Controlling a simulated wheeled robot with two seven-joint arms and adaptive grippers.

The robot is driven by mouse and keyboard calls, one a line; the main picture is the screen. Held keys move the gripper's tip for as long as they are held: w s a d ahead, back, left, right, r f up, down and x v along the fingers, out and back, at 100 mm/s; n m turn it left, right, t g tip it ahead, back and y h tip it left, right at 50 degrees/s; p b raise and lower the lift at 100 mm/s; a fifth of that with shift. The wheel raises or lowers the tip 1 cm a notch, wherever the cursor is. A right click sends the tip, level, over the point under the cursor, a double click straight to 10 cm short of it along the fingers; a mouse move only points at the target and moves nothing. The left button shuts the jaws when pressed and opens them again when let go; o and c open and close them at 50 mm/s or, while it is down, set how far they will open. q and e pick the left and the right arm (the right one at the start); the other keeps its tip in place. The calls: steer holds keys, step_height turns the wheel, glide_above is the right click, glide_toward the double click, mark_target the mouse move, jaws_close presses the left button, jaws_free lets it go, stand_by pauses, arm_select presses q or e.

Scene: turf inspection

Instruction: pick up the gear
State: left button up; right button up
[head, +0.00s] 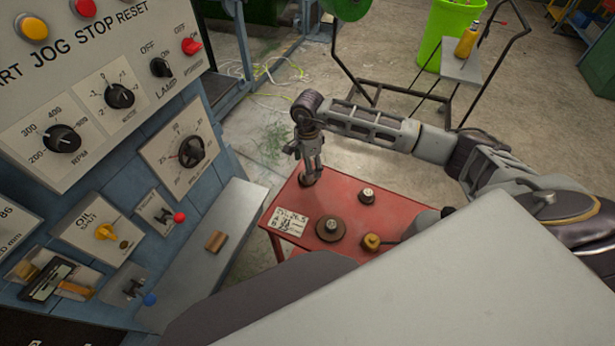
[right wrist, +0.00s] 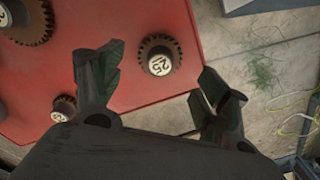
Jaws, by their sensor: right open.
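A brown toothed gear with a white hub marked 25 (right wrist: 160,62) lies flat on the red table (right wrist: 125,18) near its edge. My right gripper (right wrist: 163,72) is open above it, and the gear shows between and beyond the two fingers. In the head view my right gripper (head: 312,163) points down at this gear (head: 308,179), which it partly covers. A larger gear (right wrist: 36,28) and a smaller gear (right wrist: 63,104) also lie on the table. I cannot tell which gear the task means. My left gripper is not in view.
A handwritten card (head: 289,222) lies on the table, beside a wide gear (head: 331,229), a small gear (head: 367,196) and a brass-coloured piece (head: 371,242). The machine panel (head: 110,100) stands at left. A cart (head: 463,68) and green bin (head: 440,40) stand behind.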

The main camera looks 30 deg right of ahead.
steer(key=shift+f, duration=0.7)
step_height(320, 180, down, 3)
steer(key=shift+r+p, duration=0.1)
steer(key=shift+p, duration=0.5)
steer(key=shift+f, duration=0.5)
steer(key=shift+c, duration=0.6)
steer(key=c, duration=1.1)
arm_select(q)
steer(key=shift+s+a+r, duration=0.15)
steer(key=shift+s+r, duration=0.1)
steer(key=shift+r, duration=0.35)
arm_select(e)
steer(key=shift+o, duration=0.2)
